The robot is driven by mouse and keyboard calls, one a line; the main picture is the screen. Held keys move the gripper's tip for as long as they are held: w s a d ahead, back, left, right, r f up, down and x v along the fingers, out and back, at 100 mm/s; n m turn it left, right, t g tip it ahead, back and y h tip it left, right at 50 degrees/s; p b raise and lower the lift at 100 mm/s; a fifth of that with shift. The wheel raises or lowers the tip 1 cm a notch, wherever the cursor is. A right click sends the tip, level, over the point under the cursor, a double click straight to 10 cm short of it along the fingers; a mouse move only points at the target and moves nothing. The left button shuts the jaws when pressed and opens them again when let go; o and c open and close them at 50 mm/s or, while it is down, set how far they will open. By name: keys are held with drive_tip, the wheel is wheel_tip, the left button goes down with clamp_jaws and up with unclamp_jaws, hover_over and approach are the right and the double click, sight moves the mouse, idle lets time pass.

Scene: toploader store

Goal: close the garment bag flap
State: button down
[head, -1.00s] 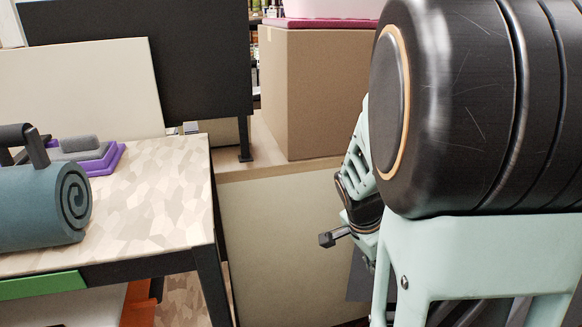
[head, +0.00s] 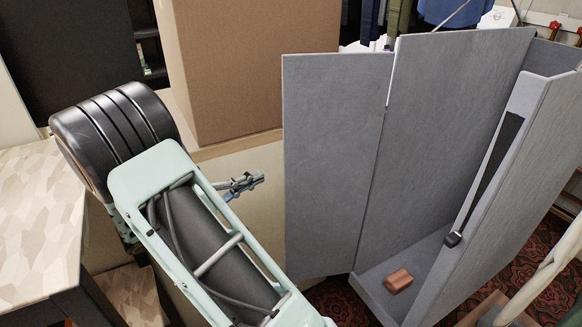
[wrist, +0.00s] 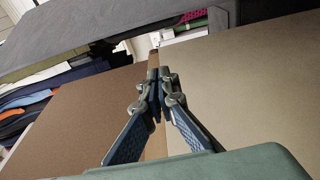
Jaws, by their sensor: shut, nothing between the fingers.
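The garment bag (head: 455,130) stands open at the right of the head view, a tall grey box with a tilted look. Its flap (head: 330,165) is a flat grey panel swung out to the left from the bag's edge. Inside, a small reddish-brown block (head: 398,280) rests on the bottom. My gripper (head: 258,180) is shut and empty, left of the flap and apart from it in the picture. In the wrist view my gripper (wrist: 160,82) shows its two fingers together. A grey panel (wrist: 130,28) crosses the top there; I cannot tell whether it is the flap.
A large cardboard box (head: 225,70) stands behind my gripper. A table with a pale patterned top (head: 35,210) is at the left. A black strap (head: 490,180) runs along the bag's right side. Patterned carpet (head: 345,300) shows below the flap. Clothes hang behind the bag.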

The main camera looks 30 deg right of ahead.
sight(289, 173)
drive_tip(key=shift+s+d+f+b, duration=0.1)
drive_tip(key=shift+s+d+b, duration=0.3)
drive_tip(key=shift+d, duration=1.1)
drive_tip(key=shift+s+d+r+b, duration=0.1)
drive_tip(key=shift+s+d+b, duration=0.25)
drive_tip(key=shift+d, duration=1.1)
drive_tip(key=shift+s+d+f+b, duration=0.1)
drive_tip(key=shift+s+d+b, duration=0.3)
drive_tip(key=shift+d, duration=1.1)
drive_tip(key=shift+t, duration=0.3)
